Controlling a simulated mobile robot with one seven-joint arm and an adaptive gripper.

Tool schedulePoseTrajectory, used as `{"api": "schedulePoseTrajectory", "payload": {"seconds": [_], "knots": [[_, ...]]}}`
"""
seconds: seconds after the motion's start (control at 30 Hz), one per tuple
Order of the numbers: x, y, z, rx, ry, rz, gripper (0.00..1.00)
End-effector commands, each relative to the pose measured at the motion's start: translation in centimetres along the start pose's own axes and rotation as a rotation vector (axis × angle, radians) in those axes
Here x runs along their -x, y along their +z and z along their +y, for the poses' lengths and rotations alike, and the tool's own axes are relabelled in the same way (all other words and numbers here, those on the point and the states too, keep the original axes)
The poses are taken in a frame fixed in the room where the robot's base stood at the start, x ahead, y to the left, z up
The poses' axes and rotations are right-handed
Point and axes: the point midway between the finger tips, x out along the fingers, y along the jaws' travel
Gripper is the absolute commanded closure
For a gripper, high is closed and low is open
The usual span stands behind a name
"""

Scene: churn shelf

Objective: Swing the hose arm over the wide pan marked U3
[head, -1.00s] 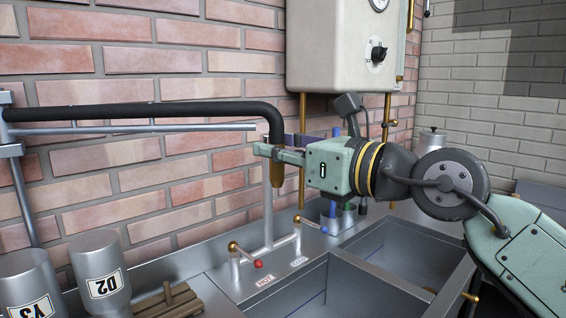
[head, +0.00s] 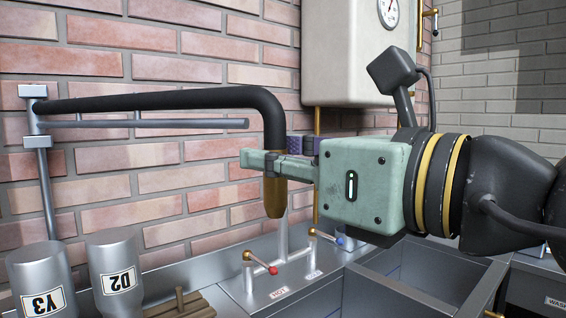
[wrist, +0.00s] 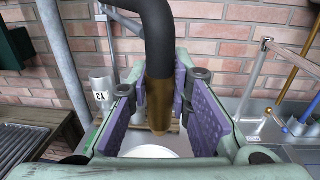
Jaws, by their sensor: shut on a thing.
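The hose arm (head: 160,100) is a black pipe pivoting on a wall post at the left, bending down to a brass nozzle (head: 274,198). My gripper (head: 266,163) is shut on the hose just above the nozzle. In the wrist view the black hose (wrist: 155,40) and brass nozzle (wrist: 158,100) hang between the purple finger pads. A pale round surface (wrist: 150,152) shows below the nozzle, partly hidden by my gripper; no mark is readable on it. No label U3 is readable in either view.
Metal cans Y3 (head: 40,280) and D2 (head: 113,270) stand at lower left by a wooden rack (head: 170,305). The sink taps (head: 262,262) rise below the gripper. A white boiler (head: 355,50) hangs behind. A grey can (wrist: 100,85) stands left in the wrist view.

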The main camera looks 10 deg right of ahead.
Motion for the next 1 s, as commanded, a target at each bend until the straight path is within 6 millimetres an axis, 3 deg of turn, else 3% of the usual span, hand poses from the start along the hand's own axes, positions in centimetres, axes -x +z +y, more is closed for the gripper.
{"api": "schedulePoseTrajectory", "payload": {"seconds": [0.33, 0.37, 0.67, 1.0], "knots": [[-0.01, 0.07, 0.23, -0.002, 0.004, -0.001, 1.00], [-0.01, 0.07, 0.23, -0.002, 0.004, -0.001, 0.81], [0.00, 0.04, 0.16, -0.001, 0.002, 0.000, 0.61], [0.00, 0.30, 0.11, 0.000, 0.001, 0.000, 0.60]]}}
